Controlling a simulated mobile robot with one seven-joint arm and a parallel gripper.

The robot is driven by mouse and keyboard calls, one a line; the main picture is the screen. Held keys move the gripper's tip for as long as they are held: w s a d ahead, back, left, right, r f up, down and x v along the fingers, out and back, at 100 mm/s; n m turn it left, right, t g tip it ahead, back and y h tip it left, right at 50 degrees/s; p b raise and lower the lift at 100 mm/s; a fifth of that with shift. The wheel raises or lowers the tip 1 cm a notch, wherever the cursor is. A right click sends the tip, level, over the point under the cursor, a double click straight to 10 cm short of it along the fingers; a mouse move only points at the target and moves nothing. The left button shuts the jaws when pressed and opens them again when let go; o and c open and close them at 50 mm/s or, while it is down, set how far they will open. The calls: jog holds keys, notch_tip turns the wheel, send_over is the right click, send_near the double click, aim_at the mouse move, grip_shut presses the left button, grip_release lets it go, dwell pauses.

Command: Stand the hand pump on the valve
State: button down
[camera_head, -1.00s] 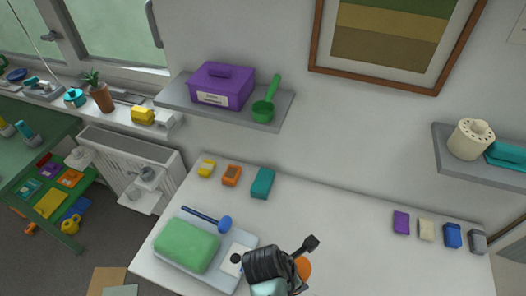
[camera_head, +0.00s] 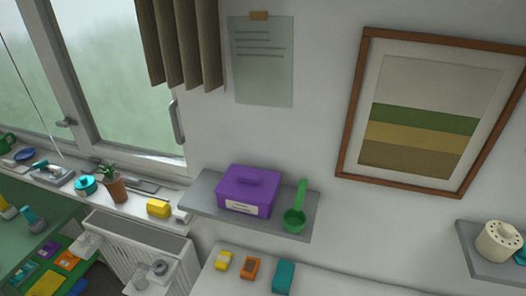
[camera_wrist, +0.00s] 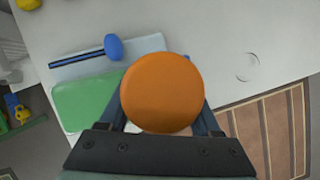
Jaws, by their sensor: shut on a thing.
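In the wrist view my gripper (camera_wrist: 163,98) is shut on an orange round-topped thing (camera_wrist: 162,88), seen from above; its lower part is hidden. I cannot tell for sure that it is the hand pump. No thing in view is clearly the valve. A small round grey fitting (camera_head: 159,267) sits on a small ledge by the radiator in the head view, too small to identify. A faint ring (camera_wrist: 248,66) shows on the white table in the wrist view. My gripper is out of the head view.
Below my gripper, a green block (camera_wrist: 85,103) and a blue-headed rod (camera_wrist: 113,46) lie at a pale tray on the white table (camera_wrist: 215,25). A wall shelf (camera_head: 200,203) bears a purple box (camera_head: 249,191) and green scoop (camera_head: 295,215). A radiator (camera_head: 130,240) stands under the window.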

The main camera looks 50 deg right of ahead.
jog(key=shift+r, duration=0.1)
jog(key=shift+w+f+b, duration=0.1)
jog(key=shift+f+b, duration=2.05)
jog(key=shift+f, duration=1.35)
jog(key=shift+f+b, duration=0.5)
jog(key=shift+f, duration=0.15)
grip_release()
jog(key=shift+r, duration=0.1)
jog(key=v, duration=1.2)
jog(key=shift+a+r, duration=0.15)
jog(key=shift+r, duration=0.25)
